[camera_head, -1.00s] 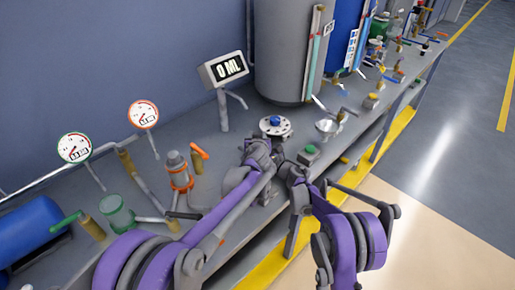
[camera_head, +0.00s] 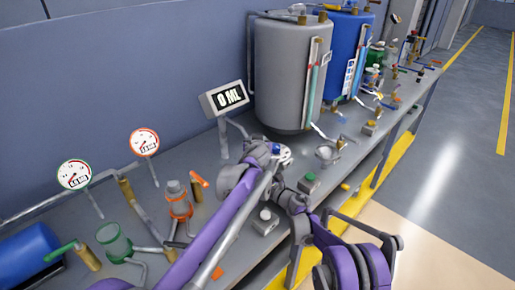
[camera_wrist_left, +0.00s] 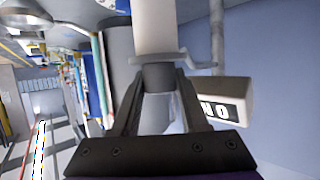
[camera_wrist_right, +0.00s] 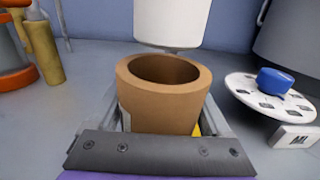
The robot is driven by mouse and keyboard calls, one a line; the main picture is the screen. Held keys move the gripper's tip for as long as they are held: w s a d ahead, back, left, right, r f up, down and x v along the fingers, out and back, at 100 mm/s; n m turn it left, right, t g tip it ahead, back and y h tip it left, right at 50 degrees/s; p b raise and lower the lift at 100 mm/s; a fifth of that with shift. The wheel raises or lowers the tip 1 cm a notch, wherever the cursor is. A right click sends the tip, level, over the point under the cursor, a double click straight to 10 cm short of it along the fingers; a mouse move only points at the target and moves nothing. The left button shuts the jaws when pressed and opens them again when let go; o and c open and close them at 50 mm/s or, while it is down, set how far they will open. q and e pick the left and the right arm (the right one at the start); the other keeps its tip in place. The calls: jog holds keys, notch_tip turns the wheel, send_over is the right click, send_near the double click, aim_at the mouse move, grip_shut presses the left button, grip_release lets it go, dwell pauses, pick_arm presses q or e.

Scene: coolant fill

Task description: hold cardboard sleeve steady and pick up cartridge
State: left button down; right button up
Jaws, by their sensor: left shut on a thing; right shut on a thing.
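The brown cardboard sleeve (camera_wrist_right: 165,100) stands upright, open end up, in the right wrist view. My right gripper (camera_wrist_right: 160,128) is shut on it; the sleeve hides the fingertips. The white cartridge (camera_wrist_right: 168,22) is above the sleeve's mouth, apart from it, and its upper part is cut off. In the left wrist view my left gripper (camera_wrist_left: 158,78) is shut on the dark neck of the cartridge (camera_wrist_left: 154,28). The sleeve and cartridge are hidden behind my arms in the head view.
A white slotted disc with a blue knob (camera_wrist_right: 275,85) is right of the sleeve. The "0 ML" display (camera_head: 223,98) and the grey tank (camera_head: 285,75) stand behind. An orange-ringed fitting (camera_head: 178,203) and a green cup (camera_head: 113,243) are on the bench at left.

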jog(key=o, duration=1.2)
jog(key=shift+d, duration=0.1)
